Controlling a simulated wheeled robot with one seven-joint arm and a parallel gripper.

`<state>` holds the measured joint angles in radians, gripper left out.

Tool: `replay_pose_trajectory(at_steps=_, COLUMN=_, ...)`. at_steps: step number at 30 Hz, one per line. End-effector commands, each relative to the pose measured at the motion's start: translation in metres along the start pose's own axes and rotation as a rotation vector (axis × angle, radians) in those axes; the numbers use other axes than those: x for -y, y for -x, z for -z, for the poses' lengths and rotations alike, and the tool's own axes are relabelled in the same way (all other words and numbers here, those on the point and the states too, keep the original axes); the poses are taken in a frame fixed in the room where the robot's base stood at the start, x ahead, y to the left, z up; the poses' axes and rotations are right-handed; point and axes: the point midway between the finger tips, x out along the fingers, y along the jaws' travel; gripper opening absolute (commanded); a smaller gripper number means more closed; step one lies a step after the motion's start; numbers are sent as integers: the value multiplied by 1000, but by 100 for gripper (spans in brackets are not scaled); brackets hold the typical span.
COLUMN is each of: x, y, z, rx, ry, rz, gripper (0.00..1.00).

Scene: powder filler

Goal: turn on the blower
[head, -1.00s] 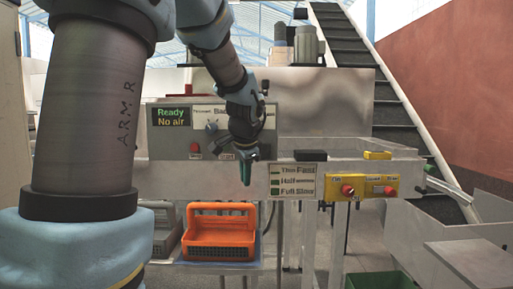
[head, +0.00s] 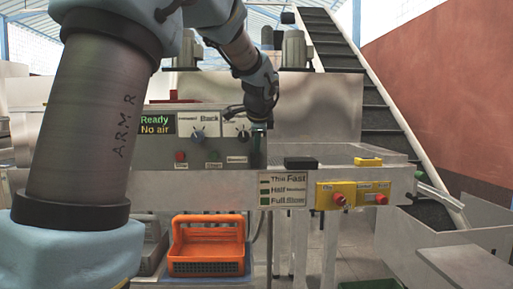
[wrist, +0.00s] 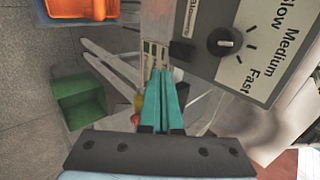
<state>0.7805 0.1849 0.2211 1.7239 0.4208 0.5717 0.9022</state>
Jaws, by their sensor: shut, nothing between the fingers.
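The grey control panel (head: 215,178) stands at the machine's front. Its display (head: 157,124) reads "Ready" and "No air". A white label (head: 237,160), too small to read surely, sits low on the panel; it also shows in the wrist view (wrist: 185,18) with a black switch (wrist: 181,51) beside it. My gripper (head: 259,155) hangs downward at the panel's right end. In the wrist view its teal fingers (wrist: 165,76) are together and empty, with the switch just beyond and right of the tips. Whether they touch it, I cannot tell.
Two knobs sit on the panel: a direction knob (head: 198,134) and a speed knob (wrist: 221,41). Below are a red button (head: 180,156) and a green button (head: 213,156). A yellow control box (head: 357,195) is at right. An orange basket (head: 207,265) stands below.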

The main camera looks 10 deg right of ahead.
Motion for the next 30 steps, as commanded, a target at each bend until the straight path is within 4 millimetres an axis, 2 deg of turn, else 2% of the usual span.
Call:
replay_pose_trajectory(at_steps=12, x=1, y=-84, z=-1, rx=3, ry=0, rz=-4, gripper=0)
replay_pose_trajectory(at_steps=15, x=14, y=-93, z=-1, rx=2, ry=2, rz=-1, gripper=0)
replay_pose_trajectory(at_steps=19, x=22, y=-104, z=0, rx=1, ry=1, rz=-1, gripper=0)
replay_pose_trajectory(at_steps=30, x=25, y=-112, z=0, rx=-1, ry=1, rz=0, gripper=0)
